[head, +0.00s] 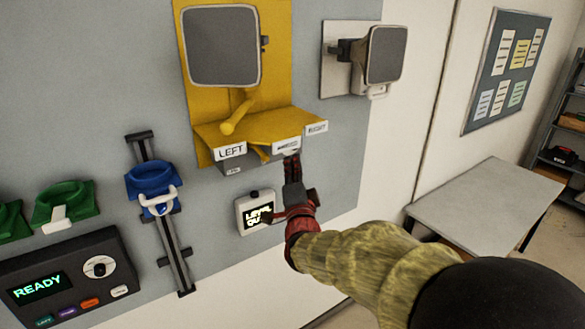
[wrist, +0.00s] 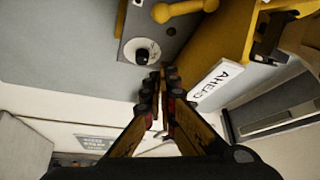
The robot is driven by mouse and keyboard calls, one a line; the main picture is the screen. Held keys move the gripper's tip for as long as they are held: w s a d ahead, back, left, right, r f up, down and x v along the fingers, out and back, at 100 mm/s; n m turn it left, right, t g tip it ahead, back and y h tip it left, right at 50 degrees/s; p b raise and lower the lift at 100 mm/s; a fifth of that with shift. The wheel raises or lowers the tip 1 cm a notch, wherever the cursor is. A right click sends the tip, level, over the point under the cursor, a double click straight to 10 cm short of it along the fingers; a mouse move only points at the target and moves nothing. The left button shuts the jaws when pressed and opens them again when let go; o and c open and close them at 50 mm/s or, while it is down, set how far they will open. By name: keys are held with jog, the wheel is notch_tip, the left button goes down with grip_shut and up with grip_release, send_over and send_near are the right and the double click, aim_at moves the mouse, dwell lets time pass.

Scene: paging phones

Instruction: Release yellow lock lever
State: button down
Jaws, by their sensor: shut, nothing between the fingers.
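A yellow lever (head: 238,113) with a rounded end sticks out from the yellow wall station (head: 205,130), below a grey square panel, tilted toward the lower left. A yellow bar with rounded ends (wrist: 185,9) shows at the top of the wrist view; I cannot tell if it is the same lever. My gripper (head: 291,160) is shut and empty, just below the front edge of the station's ledge, under its middle label. In the wrist view its fingertips (wrist: 160,76) are together, beside the "AHEAD" label (wrist: 215,86). The gripper appears apart from the lever.
The ledge carries a "LEFT" label (head: 230,151) and a right-hand label (head: 317,128). A small display box (head: 255,213) is close to my gripper's left. A blue slider (head: 152,183), a "READY" console (head: 70,280) and green holders (head: 65,201) are farther left. A table (head: 490,205) stands right.

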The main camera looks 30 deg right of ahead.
aim_at(258, 150)
jog(key=w+a+p, duration=0.1)
jog(key=w+p, duration=0.1)
jog(key=w, duration=0.4)
jog(key=shift+f+p, duration=0.3)
jog(key=shift+p, duration=0.05)
jog(key=shift+s, duration=0.1)
jog(key=shift+a+f+m+g+b, duration=0.2)
jog(key=shift+m+g+b, duration=0.15)
jog(key=shift+b, duration=0.25)
